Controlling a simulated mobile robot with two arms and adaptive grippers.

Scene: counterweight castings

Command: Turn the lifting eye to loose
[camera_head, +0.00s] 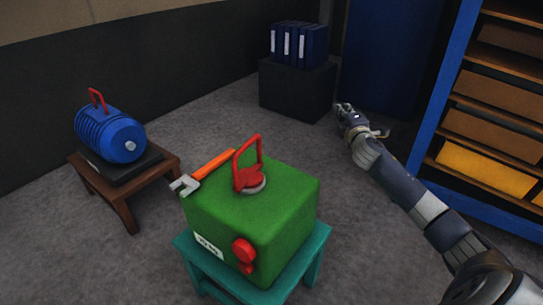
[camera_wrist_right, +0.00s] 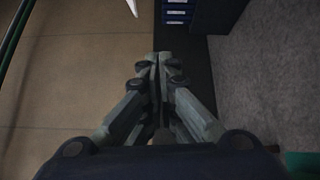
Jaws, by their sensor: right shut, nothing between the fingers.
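The lifting eye (camera_head: 249,165) is a red upright loop with a red base on a grey round collar, set on top of a green casting block (camera_head: 215,207). The block stands on a teal stool (camera_head: 312,262). A red knob (camera_head: 243,250) and a white label (camera_head: 208,246) are on the block's front. My right gripper (camera_head: 345,109) is to the right of and beyond the block, clear of the lifting eye. In the right wrist view its fingers (camera_wrist_right: 163,60) are together, with nothing between them. My left gripper is not in view.
A wrench with an orange handle (camera_head: 213,166) lies at the block's back left edge. A blue motor (camera_head: 108,132) rests on a brown stool (camera_head: 124,202) at left. Blue binders (camera_head: 298,46) stand on a dark box (camera_head: 297,88). A blue-framed shelf (camera_head: 431,110) is at right.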

